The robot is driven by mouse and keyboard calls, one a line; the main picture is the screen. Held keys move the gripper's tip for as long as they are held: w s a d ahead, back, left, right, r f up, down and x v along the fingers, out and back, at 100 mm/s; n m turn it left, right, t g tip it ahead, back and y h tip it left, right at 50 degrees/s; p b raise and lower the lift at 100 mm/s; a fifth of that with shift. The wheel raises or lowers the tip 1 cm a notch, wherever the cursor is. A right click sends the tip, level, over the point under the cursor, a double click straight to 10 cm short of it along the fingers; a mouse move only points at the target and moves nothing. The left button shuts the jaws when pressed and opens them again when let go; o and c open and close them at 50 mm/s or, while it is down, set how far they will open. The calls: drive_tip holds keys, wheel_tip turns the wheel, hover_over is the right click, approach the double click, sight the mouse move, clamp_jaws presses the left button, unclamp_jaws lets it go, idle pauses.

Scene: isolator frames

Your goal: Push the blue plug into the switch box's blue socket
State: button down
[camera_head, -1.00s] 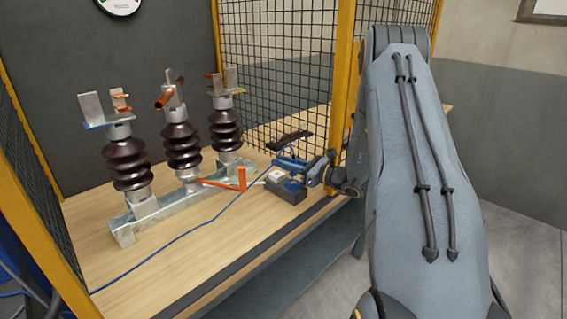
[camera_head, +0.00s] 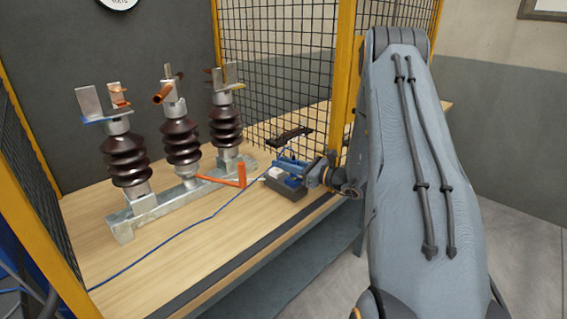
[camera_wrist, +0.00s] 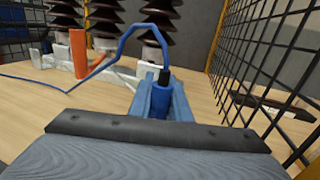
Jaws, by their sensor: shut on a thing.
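The switch box (camera_head: 286,190) is a dark grey box on the bench, near its front edge. My gripper (camera_head: 290,168) is over it in the head view and hides most of its top, including the blue socket. In the wrist view my gripper (camera_wrist: 161,98) is shut on the blue plug (camera_wrist: 158,104). The plug's black neck (camera_wrist: 165,77) stands up between the fingers, and a blue cable (camera_wrist: 122,45) loops from it to the left. I cannot tell whether the plug touches the box.
Three brown insulators stand on a grey metal base (camera_head: 160,208) to the left, with an orange handle (camera_head: 238,180) close to the box. A black wire mesh panel (camera_head: 270,70) rises behind. A dark object (camera_head: 290,138) lies beyond the gripper.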

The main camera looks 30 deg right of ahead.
drive_tip(key=shift+f+b, duration=0.3)
drive_tip(key=shift+f, duration=0.2)
drive_tip(key=c, duration=1.6)
unclamp_jaws()
drive_tip(key=shift+o, duration=0.2)
wheel_tip(320, 180, up, 10)
drive_tip(key=shift+b, duration=0.35)
